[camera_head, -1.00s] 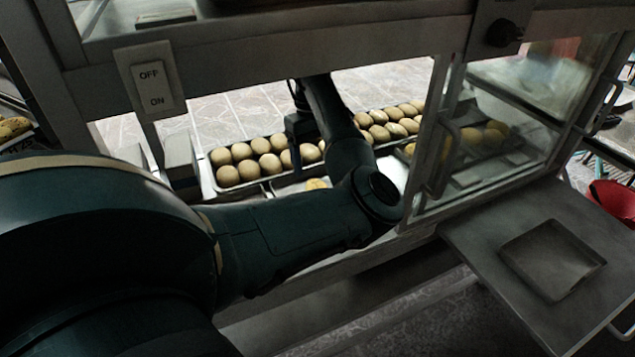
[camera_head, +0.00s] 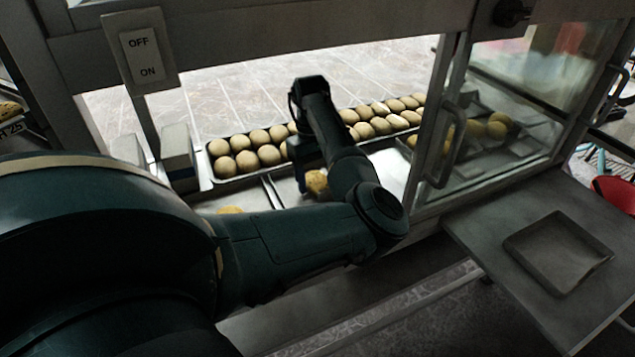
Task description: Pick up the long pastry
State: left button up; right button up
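A golden-brown pastry (camera_head: 316,182) lies in the cabinet right by my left gripper (camera_head: 304,182), partly hidden by my wrist. Its full length does not show, so I cannot tell if it is the long one. Another pastry (camera_head: 231,210) shows only as a sliver above my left forearm. My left arm reaches through the cabinet opening with the gripper pointing down. The arm hides most of the fingers, so I cannot see whether they are open or shut. My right gripper is not in view.
Round buns fill a tray (camera_head: 212,184) at the back of the cabinet. A glass door (camera_head: 500,120) with a handle stands to the right of the opening. A small empty tray (camera_head: 558,252) sits on the side shelf (camera_head: 490,250). An OFF/ON switch panel (camera_head: 140,55) is upper left.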

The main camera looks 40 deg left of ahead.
aim_at(313, 177)
pick_arm(q)
jog(key=c, duration=0.7)
jog(key=shift+c, duration=0.2)
